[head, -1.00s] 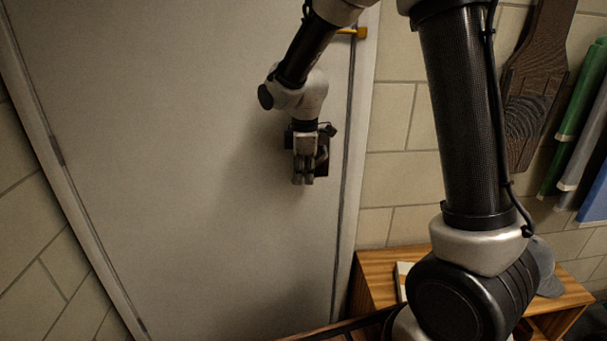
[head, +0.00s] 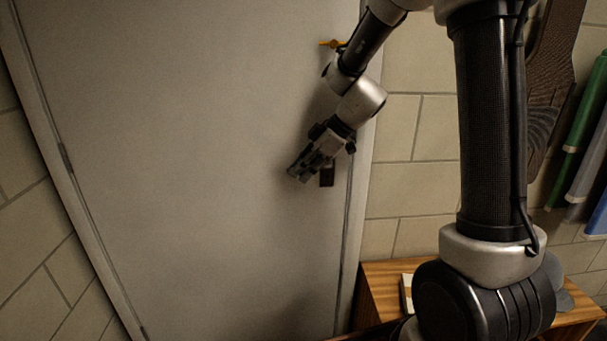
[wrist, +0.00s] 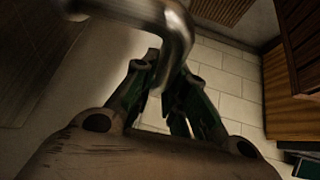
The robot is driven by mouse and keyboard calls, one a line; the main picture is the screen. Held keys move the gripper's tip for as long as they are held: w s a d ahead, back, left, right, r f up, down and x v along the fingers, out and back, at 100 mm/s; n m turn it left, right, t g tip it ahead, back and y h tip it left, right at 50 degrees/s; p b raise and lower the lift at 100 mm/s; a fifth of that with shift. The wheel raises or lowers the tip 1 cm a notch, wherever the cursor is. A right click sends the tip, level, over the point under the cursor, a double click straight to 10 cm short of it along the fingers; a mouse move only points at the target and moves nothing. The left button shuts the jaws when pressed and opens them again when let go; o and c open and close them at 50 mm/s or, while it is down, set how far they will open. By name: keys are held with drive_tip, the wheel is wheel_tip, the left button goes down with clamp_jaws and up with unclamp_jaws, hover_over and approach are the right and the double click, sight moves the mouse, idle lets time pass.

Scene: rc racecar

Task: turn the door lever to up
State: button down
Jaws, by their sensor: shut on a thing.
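The door lever (wrist: 165,22) is a curved metal bar in the wrist view. It crosses the top and bends down between the fingers of my gripper (wrist: 170,95), which are shut on it. In the head view my gripper (head: 302,170) is at the right side of the grey door (head: 200,120), with its fingers slanting down and left.
A yellow fitting (head: 332,43) is on the door's upper right edge. Right of the frame is a pale block wall (head: 420,130). A wooden shelf unit (head: 380,290) stands at lower right, with green and blue rolls (head: 590,130) above it. The door's left side is clear.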

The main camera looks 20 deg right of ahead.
drive_tip(key=shift+r+y, duration=0.25)
drive_tip(key=shift+y, duration=0.15)
drive_tip(key=c, duration=1.5)
unclamp_jaws()
drive_tip(key=shift+o, duration=0.2)
drive_tip(key=v, duration=1.2)
